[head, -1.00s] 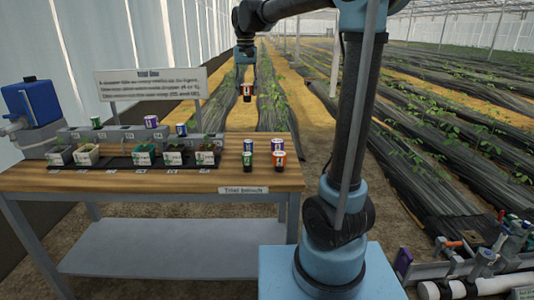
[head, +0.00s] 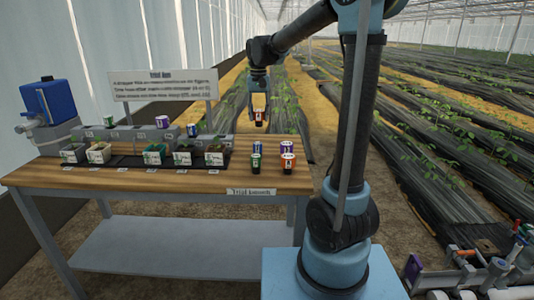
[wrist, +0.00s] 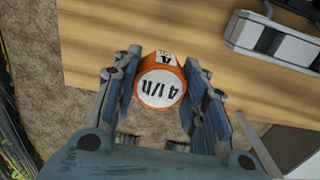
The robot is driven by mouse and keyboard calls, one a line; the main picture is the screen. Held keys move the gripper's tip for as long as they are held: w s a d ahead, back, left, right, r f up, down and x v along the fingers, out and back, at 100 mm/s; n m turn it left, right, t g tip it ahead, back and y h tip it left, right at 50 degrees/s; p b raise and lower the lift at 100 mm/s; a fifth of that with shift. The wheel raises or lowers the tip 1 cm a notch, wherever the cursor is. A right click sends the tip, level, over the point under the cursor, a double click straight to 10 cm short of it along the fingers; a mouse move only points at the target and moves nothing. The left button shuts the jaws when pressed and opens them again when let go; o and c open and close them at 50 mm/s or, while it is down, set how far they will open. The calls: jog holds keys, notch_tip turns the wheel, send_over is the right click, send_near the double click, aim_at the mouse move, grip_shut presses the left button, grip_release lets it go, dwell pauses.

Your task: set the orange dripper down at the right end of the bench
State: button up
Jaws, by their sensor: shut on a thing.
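An orange dripper is held in my gripper (head: 259,106). In the wrist view its orange side and white round face marked "4 l/h" (wrist: 160,87) show between the two fingers. My gripper is shut on it and points down. In the head view the held dripper (head: 259,117) hangs in the air above the bench's far right part. The wooden bench (head: 215,184) has its right end below and nearer than the gripper. In the wrist view the bench top (wrist: 150,30) and its edge lie beneath the dripper.
Potted seedlings (head: 154,154) and a grey rail (head: 135,138) lie left. A sign (head: 163,85) and a blue box (head: 48,100) stand behind.

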notch_tip(320, 180, down, 9)
jog(key=shift+f, duration=0.15)
dwell(0.4)
jog(key=o, duration=1)
jog(key=shift+o, duration=0.2)
notch_tip(320, 180, up, 12)
jog(key=shift+r, duration=0.1)
